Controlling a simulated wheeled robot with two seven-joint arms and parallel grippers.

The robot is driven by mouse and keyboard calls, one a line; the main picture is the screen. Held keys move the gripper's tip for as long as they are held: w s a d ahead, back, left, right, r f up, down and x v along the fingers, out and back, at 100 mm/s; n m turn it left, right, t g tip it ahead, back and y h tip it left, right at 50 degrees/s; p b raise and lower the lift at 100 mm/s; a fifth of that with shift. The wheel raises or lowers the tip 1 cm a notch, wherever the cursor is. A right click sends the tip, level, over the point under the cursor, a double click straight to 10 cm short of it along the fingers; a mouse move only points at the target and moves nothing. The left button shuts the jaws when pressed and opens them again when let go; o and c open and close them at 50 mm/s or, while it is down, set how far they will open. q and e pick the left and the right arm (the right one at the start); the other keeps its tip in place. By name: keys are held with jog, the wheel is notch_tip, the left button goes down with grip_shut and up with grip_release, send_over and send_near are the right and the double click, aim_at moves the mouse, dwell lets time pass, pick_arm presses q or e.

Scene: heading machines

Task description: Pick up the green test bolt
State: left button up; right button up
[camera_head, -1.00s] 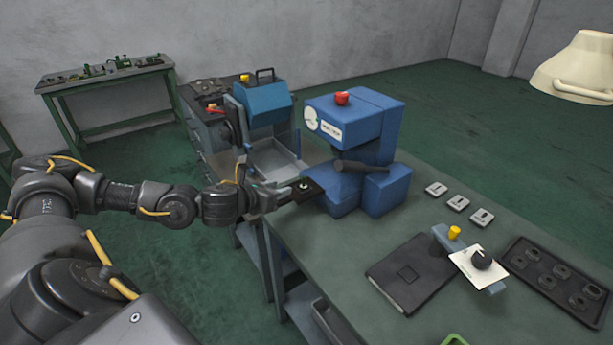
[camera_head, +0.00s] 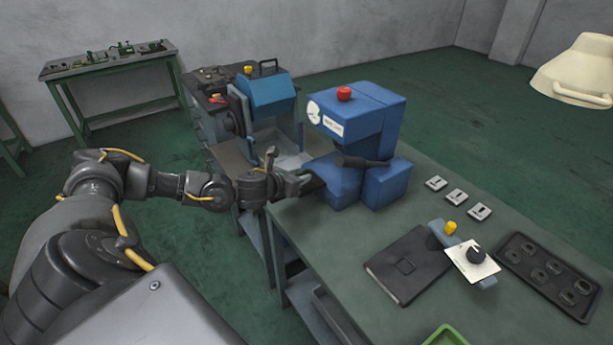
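I cannot make out the green test bolt in the head view. My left gripper (camera_head: 306,181) reaches in from the left, at the near left side of the blue machine (camera_head: 364,125) with the red button. Its fingers are small and dark there, and I cannot tell whether they are apart or hold anything. The gripper covers the spot where a dark plate with a small pale green-white piece showed before. My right gripper is not in view.
On the green bench (camera_head: 395,218) lie several small grey blocks (camera_head: 456,197), a dark book-like pad (camera_head: 408,265), a knob panel (camera_head: 473,255) and a black tray (camera_head: 548,275). A green bin edge (camera_head: 447,335) shows at the bottom. Another blue-topped machine (camera_head: 268,95) stands behind my gripper.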

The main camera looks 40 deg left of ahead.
aim_at(305, 173)
pick_arm(q)
jog(key=p+x, duration=0.1)
jog(key=x, duration=0.3)
jog(key=shift+d, duration=0.1)
jog(key=shift+s+r, duration=0.1)
jog(key=shift+s, duration=0.05)
jog(key=shift+c, duration=0.6)
grip_shut()
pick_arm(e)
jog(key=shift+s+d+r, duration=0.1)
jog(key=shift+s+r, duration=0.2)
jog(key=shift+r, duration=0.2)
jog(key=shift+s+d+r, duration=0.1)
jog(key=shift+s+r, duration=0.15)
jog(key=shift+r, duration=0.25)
